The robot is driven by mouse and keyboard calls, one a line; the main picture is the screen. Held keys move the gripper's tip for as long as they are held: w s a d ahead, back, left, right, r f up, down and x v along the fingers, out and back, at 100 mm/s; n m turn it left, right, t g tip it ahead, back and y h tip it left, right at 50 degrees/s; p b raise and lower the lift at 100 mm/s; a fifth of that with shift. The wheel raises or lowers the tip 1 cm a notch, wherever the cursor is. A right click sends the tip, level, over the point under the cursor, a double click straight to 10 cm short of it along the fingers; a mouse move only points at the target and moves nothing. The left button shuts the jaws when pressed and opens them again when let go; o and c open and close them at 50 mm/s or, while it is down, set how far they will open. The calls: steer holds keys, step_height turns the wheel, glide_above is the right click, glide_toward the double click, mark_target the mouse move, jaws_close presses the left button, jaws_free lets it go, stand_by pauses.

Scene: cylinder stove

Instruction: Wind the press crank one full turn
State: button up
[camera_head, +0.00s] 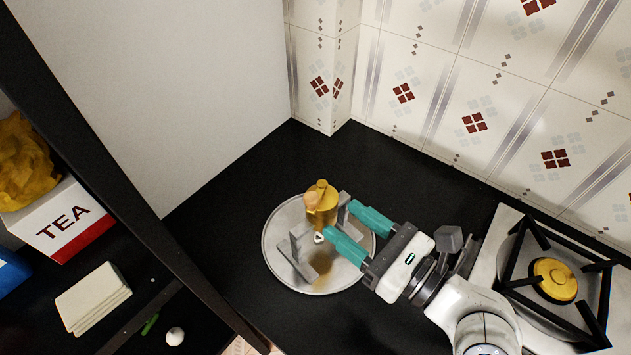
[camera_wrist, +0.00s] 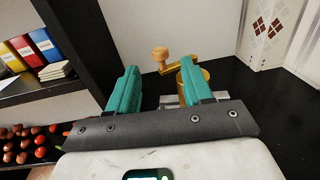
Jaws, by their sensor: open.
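The press has a gold cylinder (camera_head: 322,212) with a gold crank on top, on a round grey plate (camera_head: 277,223) with grey metal uprights (camera_head: 296,245). The crank's wooden knob (camera_head: 311,201) is on the cylinder's left in the head view. In the wrist view the knob (camera_wrist: 160,54) stands between and beyond my fingertips, with the gold crank arm (camera_wrist: 179,67) running right from it. My gripper (camera_head: 340,219) has green fingers and is open and empty, just right of the cylinder. In the wrist view the right finger hides part of the cylinder (camera_wrist: 205,74).
A stove burner with a black grate (camera_head: 553,280) is at the right. A tiled wall (camera_head: 440,100) and a white panel (camera_head: 180,90) stand behind. A shelf at the left holds a TEA box (camera_head: 68,219) and pale slabs (camera_head: 92,297). The black counter (camera_head: 225,230) is clear around the plate.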

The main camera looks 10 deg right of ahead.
mark_target(316, 201)
steer(key=p+x, duration=0.2)
steer(key=x, duration=0.8)
steer(key=shift+a, duration=0.1)
steer(key=shift+r, duration=0.1)
jaws_close()
